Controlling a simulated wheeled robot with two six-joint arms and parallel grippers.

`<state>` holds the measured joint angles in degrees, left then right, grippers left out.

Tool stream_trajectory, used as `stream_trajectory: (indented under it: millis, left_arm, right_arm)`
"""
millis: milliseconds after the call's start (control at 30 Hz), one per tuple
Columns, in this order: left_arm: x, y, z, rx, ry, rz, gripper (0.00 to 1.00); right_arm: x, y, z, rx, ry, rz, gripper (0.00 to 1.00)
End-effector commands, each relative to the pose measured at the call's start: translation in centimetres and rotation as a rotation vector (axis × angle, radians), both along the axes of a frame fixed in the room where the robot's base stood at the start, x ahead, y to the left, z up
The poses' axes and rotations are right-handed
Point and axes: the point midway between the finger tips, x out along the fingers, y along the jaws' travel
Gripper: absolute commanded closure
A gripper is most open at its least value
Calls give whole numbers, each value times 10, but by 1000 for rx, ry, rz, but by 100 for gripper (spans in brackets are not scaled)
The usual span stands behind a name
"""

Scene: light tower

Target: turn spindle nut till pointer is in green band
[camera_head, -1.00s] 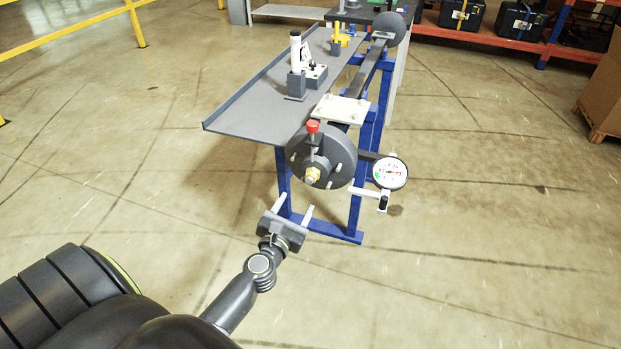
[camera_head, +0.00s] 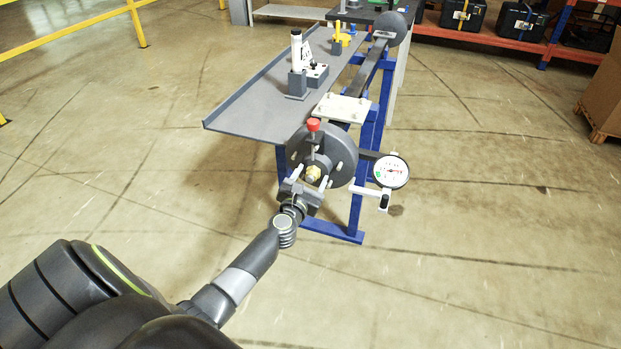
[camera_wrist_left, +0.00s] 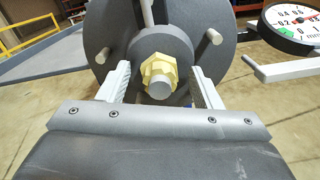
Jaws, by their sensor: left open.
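The brass spindle nut (camera_head: 313,173) sits at the centre of the dark round flange (camera_head: 341,160). In the left wrist view the nut (camera_wrist_left: 158,72) lies between the two pale fingers, with a gap on each side. My left gripper (camera_head: 310,175) is open around the nut and not touching it. The dial gauge (camera_head: 391,171) stands to the right of the flange. In the left wrist view the dial (camera_wrist_left: 298,22) shows part of its face, with a green band (camera_wrist_left: 287,31) at its lower left. The pointer is too small to read surely. My right gripper is not in view.
A red-topped knob (camera_head: 313,125) stands above the nut. Pale studs (camera_wrist_left: 213,37) stick out of the flange beside the fingers. A white bar (camera_head: 369,191) juts out under the gauge. A grey tray (camera_head: 245,112) runs back on the left. The floor in front is clear.

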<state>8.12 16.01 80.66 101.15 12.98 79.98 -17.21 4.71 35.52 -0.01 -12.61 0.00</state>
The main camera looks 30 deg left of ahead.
Motion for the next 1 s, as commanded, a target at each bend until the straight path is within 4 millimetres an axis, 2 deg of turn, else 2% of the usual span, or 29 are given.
stream_trajectory:
  millis: [67, 367, 667, 1000]
  left_arm:
    - [0, 0, 0, 0, 0, 0, 46]
    - [0, 0, 0, 0, 0, 0, 86]
    - [0, 0, 0, 34, 9, 0, 86]
    - [0, -1, 1, 245, 61, 0, 86]
  right_arm:
    - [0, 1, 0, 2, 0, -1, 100]
    - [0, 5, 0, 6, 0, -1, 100]
    - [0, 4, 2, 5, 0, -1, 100]
    - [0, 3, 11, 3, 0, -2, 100]
